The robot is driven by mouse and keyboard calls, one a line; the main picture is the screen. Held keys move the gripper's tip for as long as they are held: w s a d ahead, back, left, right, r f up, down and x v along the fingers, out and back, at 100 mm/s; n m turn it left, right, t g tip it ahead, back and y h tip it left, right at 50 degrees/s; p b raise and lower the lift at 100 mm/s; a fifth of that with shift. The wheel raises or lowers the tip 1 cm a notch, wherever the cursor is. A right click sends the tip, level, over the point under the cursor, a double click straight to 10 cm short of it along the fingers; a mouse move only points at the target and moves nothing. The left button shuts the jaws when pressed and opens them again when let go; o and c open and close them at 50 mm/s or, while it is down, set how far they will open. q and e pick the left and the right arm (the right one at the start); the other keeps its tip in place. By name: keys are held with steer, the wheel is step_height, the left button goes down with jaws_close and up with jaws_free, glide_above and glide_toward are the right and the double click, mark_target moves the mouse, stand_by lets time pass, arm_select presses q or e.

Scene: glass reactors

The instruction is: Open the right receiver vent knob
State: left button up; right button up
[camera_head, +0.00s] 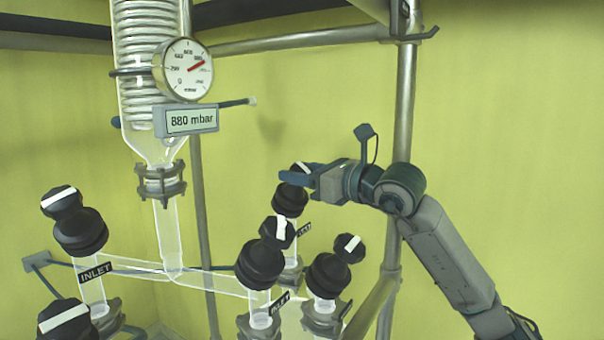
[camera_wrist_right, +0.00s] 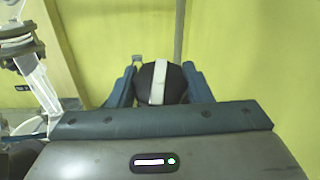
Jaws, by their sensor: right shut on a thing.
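A black knob (camera_head: 290,199) with a white stripe tops a glass stem in the middle of the head view. Its small label (camera_head: 303,229) is too small to read surely. My right gripper (camera_head: 296,174) reaches in from the right and is shut on this knob's top. In the right wrist view the round knob (camera_wrist_right: 174,88) sits between the two blue fingers, its white stripe running roughly upright, nearly in line with the fingers. My left gripper is not in view.
Other black knobs stand close by: one in front (camera_head: 261,264), one at front right (camera_head: 328,275), and an inlet knob (camera_head: 80,230) at left. A glass condenser (camera_head: 150,60) with a gauge (camera_head: 184,70) reading 880 mbar hangs upper left. A metal post (camera_head: 402,100) rises behind my right arm.

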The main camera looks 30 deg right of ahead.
steer(key=shift+f+n+g+y+b, duration=0.1)
steer(key=shift+n+g+y+b, duration=0.35)
steer(key=shift+n, duration=0.25)
steer(key=shift+n+g+y, duration=0.55)
steer(key=shift+n+y, duration=0.6)
steer(key=shift+n, duration=0.05)
steer(key=o, duration=1)
steer(key=shift+r, duration=0.2)
